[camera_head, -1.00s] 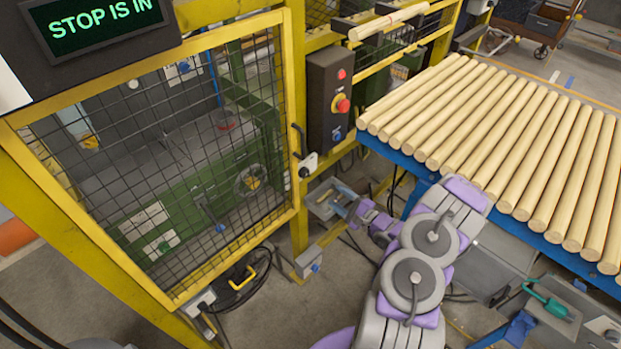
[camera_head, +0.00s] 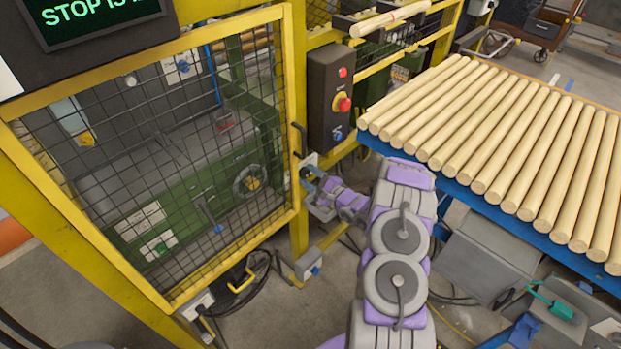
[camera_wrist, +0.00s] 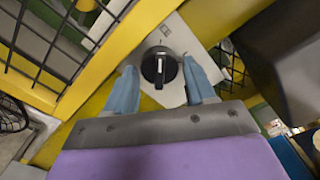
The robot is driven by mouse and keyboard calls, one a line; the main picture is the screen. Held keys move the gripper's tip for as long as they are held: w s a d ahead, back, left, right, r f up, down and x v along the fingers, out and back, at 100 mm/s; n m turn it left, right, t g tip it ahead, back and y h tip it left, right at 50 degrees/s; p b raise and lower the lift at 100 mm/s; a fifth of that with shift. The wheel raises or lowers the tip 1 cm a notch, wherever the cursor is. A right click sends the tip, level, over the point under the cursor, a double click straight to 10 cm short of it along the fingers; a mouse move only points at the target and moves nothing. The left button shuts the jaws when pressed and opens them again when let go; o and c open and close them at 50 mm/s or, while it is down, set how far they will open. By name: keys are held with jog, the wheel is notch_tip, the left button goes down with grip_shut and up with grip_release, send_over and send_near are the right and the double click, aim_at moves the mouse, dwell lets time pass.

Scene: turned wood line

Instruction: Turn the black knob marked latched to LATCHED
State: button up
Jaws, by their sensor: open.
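The black knob (camera_wrist: 159,66) shows in the wrist view on a pale plate (camera_wrist: 174,35) fixed to the yellow frame. It is round with a raised grip bar and a white line along it. My gripper (camera_wrist: 164,83) is open, with one blue finger on each side of the knob and a visible gap at both sides. In the head view my gripper (camera_head: 312,180) is at the plate on the yellow post, below the door handle, and largely covers the knob. The marking near the knob is too small to read.
The yellow mesh door (camera_head: 150,160) stands left of the knob. A dark control box (camera_head: 329,98) with a red button is above right. A blue-edged table (camera_head: 470,195) of wooden rods is to the right. Cables lie on the floor below.

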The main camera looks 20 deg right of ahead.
jog(key=shift+c, duration=0.2)
jog(key=c, duration=0.7)
jog(key=shift+c, duration=0.2)
jog(key=shift+m, duration=0.4)
jog(key=shift+f+m, duration=0.1)
jog(key=shift+m, duration=0.3)
jog(key=o, duration=0.8)
jog(key=shift+s, duration=0.1)
jog(key=p+v, duration=0.3)
jog(key=v, duration=1.4)
jog(key=shift+s+d, duration=0.1)
